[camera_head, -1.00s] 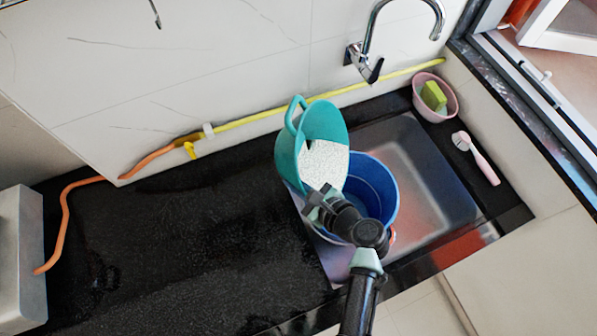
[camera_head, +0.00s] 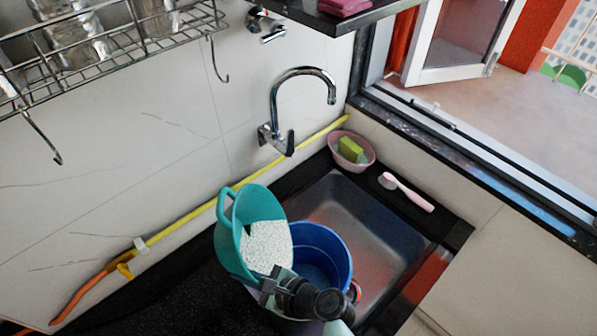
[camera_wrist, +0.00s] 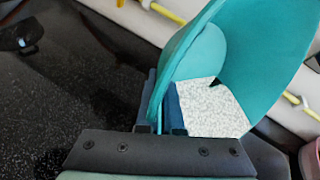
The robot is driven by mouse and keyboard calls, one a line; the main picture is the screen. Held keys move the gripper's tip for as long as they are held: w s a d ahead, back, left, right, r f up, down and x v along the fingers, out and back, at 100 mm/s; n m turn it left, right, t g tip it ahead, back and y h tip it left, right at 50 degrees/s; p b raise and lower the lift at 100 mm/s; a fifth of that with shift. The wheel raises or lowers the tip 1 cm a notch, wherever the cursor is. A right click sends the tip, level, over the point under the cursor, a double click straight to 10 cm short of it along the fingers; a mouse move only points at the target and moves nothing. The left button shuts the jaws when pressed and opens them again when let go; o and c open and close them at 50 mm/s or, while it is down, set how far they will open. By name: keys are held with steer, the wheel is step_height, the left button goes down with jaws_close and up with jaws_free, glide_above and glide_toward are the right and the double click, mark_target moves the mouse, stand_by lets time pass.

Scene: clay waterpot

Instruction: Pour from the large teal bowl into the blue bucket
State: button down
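The large teal bowl (camera_head: 234,222) has a loop handle and white speckled contents (camera_head: 266,246). It is held tilted, its open side toward the right, beside and partly over the left rim of the blue bucket (camera_head: 341,253). The bucket stands upright at the sink, and the part of its inside that shows looks empty. My gripper (camera_head: 272,284) is shut on the bowl's near rim. In the wrist view, my gripper's fingers (camera_wrist: 160,108) pinch the teal wall (camera_wrist: 262,52), with the speckled contents just beyond. The bucket does not show clearly in the wrist view.
The sink basin (camera_head: 365,215) lies right of the bucket. A pink bowl with a green sponge (camera_head: 350,150) and a pink brush (camera_head: 408,192) sit on its far ledge. A faucet (camera_head: 290,105) rises behind. A yellow hose (camera_head: 200,208) runs along the wall. The black counter at left is clear.

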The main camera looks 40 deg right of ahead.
steer(key=shift+d+r, duration=0.1)
steer(key=shift+d, duration=0.05)
steer(key=shift+s+d+r+t+y+b, duration=0.3)
steer(key=shift+r+t+b, duration=0.1)
steer(key=shift+r+t, duration=0.1)
steer(key=shift+s+d, duration=0.1)
steer(key=shift+d, duration=0.05)
stand_by(1.3)
steer(key=shift+s+d+r+m+t+y+b, duration=0.2)
steer(key=shift+d+r+m+t+y+b, duration=0.2)
steer(key=shift+r, duration=0.1)
stand_by(0.4)
stand_by(0.7)
steer(key=shift+s+d+r+m+t+y+b, duration=0.3)
steer(key=shift+s+d+r+t+y+b, duration=0.1)
steer(key=shift+d+r+t+b, duration=0.1)
stand_by(1.2)
